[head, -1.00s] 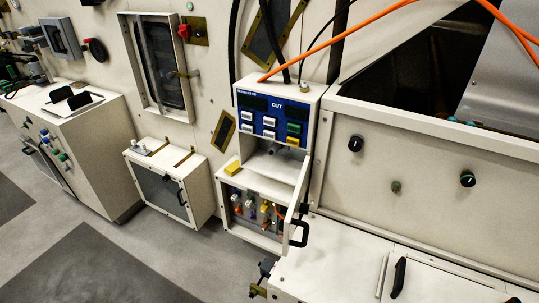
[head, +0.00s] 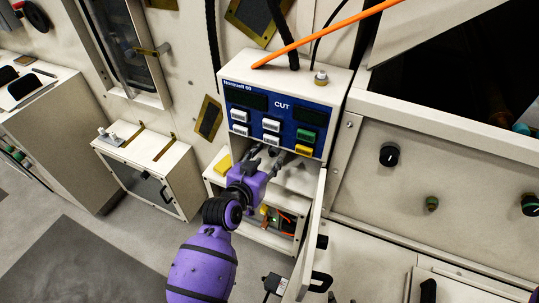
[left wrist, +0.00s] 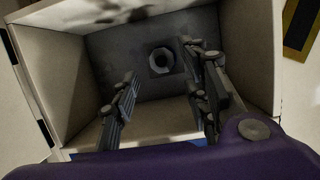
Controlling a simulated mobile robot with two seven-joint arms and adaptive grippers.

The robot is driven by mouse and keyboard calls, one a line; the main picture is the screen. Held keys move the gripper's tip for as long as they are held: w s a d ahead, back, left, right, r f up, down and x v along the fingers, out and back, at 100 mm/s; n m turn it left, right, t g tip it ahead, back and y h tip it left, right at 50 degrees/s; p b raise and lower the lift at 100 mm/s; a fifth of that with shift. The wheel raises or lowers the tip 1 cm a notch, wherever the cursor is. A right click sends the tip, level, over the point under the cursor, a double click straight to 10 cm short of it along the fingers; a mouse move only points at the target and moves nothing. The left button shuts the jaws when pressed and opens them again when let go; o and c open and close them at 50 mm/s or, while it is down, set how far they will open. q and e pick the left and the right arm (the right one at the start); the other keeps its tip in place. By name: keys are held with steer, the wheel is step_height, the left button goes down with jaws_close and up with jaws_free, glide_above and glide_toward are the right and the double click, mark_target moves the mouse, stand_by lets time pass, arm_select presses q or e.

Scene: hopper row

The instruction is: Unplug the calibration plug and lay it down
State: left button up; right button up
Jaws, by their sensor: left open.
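My left gripper (head: 268,157) is open and reaches into the recess below the blue button panel (head: 275,122) of the white unit. In the left wrist view its two fingers (left wrist: 160,68) stand apart, with nothing between them that I can see held. A dark hexagonal fitting with a round centre (left wrist: 161,60) sits on the recess back wall, seen between the fingertips. I cannot tell whether it is the calibration plug or a socket. My right gripper is not in view.
The recess walls (left wrist: 255,50) stand close on both sides of the fingers. An open door (head: 308,235) projects to the right of my arm. Below the recess is a lower bay (head: 270,240) with coloured parts, partly hidden by my arm. An orange cable (head: 330,35) runs above.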

mark_target(274, 152)
arm_select(q)
steer(key=shift+w+d, duration=0.2)
steer(key=shift+w, duration=0.1)
steer(key=shift+x, duration=3.35)
steer(key=shift+a, duration=0.1)
jaws_close()
